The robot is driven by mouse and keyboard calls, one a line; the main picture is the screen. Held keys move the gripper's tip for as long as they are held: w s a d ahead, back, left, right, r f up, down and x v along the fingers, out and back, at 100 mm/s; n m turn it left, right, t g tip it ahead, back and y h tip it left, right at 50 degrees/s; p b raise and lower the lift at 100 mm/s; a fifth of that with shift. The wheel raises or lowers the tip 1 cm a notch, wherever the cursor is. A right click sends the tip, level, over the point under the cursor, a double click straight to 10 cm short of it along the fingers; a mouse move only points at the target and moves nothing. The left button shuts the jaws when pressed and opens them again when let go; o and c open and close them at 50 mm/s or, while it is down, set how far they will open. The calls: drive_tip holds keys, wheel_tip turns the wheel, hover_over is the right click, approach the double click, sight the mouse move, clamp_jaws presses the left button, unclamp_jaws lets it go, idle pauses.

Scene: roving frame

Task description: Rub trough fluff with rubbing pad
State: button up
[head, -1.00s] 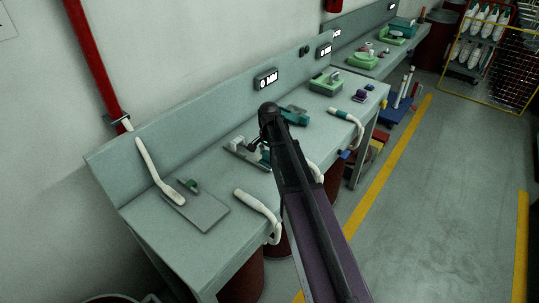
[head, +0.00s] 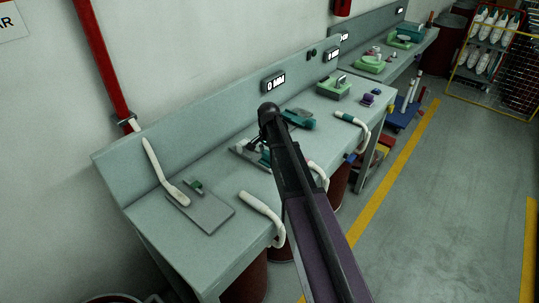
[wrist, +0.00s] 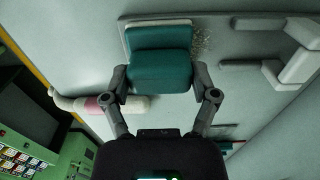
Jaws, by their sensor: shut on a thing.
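My gripper (wrist: 162,80) is shut on a teal block with a pale edge, the rubbing pad (wrist: 160,70), in the wrist view. The pad is over a grey plate-like piece, which I take for the trough (wrist: 245,45). Speckled brownish fluff (wrist: 203,42) lies just right of the pad's far end. Whether the pad touches the surface cannot be told. In the head view the trough (head: 243,151) is on the bench, partly behind my arm, and my gripper is mostly hidden.
The grey bench (head: 160,235) also bears a flat plate (head: 208,213) with a white-handled tool (head: 165,178). White curved handles (head: 262,208) lie along its front edge. A green block (head: 333,89) stands farther back.

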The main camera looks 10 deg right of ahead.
drive_tip(key=shift+w+a+f, duration=0.15)
drive_tip(key=shift+w+a, duration=0.8)
drive_tip(key=shift+w, duration=0.3)
drive_tip(key=shift+w, duration=0.1)
drive_tip(key=shift+w+a, duration=0.35)
drive_tip(key=shift+w, duration=0.1)
drive_tip(key=shift+w+a+r, duration=0.2)
drive_tip(key=shift+w+a, duration=0.05)
drive_tip(key=shift+w, duration=0.1)
drive_tip(key=shift+c, duration=1.2)
drive_tip(key=shift+o, duration=0.5)
drive_tip(key=shift+w+a+r, duration=0.1)
drive_tip(key=shift+w+a, duration=0.1)
drive_tip(key=shift+a, duration=0.05)
drive_tip(key=shift+o, duration=1)
drive_tip(key=shift+w+a, duration=0.15)
drive_tip(key=shift+r, duration=0.1)
